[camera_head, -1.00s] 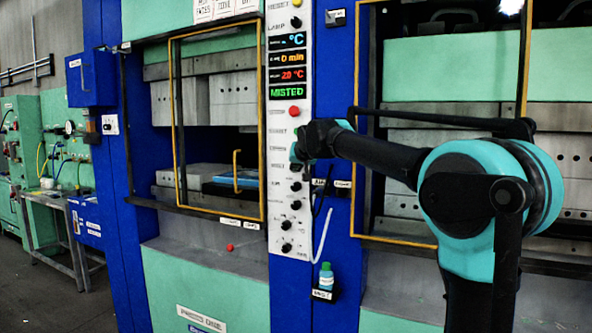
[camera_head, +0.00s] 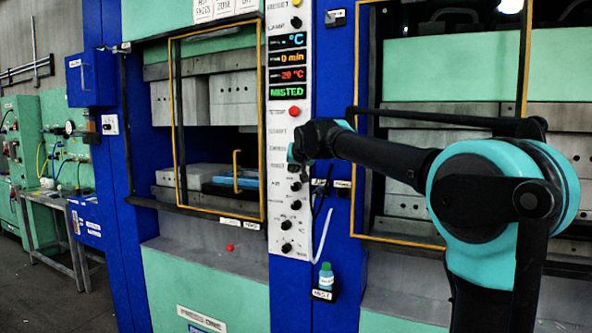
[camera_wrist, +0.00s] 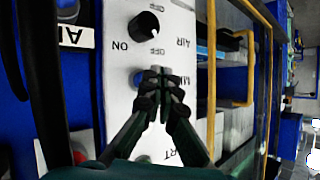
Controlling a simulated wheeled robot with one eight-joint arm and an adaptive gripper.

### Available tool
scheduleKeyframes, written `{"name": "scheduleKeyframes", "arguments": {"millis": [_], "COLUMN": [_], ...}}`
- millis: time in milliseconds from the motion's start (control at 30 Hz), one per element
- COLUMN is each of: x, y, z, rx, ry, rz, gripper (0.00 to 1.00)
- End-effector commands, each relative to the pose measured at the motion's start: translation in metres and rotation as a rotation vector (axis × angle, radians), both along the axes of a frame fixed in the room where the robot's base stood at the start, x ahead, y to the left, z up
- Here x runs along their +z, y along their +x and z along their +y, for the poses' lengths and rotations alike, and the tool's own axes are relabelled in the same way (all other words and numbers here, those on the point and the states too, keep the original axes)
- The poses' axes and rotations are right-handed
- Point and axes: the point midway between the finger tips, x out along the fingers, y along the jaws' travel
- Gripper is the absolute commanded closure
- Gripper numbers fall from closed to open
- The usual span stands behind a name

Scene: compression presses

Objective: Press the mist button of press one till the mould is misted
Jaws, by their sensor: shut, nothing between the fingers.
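Press one's white control panel (camera_head: 291,210) stands in the middle of the head view, and its display (camera_head: 287,92) reads MISTED in green. My gripper (camera_wrist: 160,75) is shut and empty in front of the panel in the wrist view. A blue button (camera_wrist: 136,79) beside a partly covered label starting "MI" shows just left of my fingertips, partly hidden by them. I cannot tell whether they touch it. In the head view my wrist hides this part of the panel. A dark block with a blue top (camera_head: 228,188) lies inside the open press behind the yellow-framed guard (camera_head: 174,120).
A black AIR knob (camera_wrist: 145,25) sits close to my fingertips. More knobs (camera_head: 296,205) and a red button (camera_head: 294,110) are on the panel. A small bottle (camera_head: 326,274) stands in a holder at lower right. The second press's yellow frame (camera_head: 400,242) is behind my arm.

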Motion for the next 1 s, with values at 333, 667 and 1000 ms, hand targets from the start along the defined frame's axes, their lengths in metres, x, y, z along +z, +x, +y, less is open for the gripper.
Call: {"name": "scheduleKeyframes", "arguments": {"millis": [333, 667, 1000], "x": [0.0, 0.0, 0.0], "y": [-0.026, -0.047, -0.047], "z": [0.01, 0.017, 0.017], "rx": [0.002, 0.001, 0.0], "ry": [-0.001, 0.0, 0.0], "rz": [0.0, 0.0, 0.0], "gripper": [1.0, 1.0, 1.0]}}
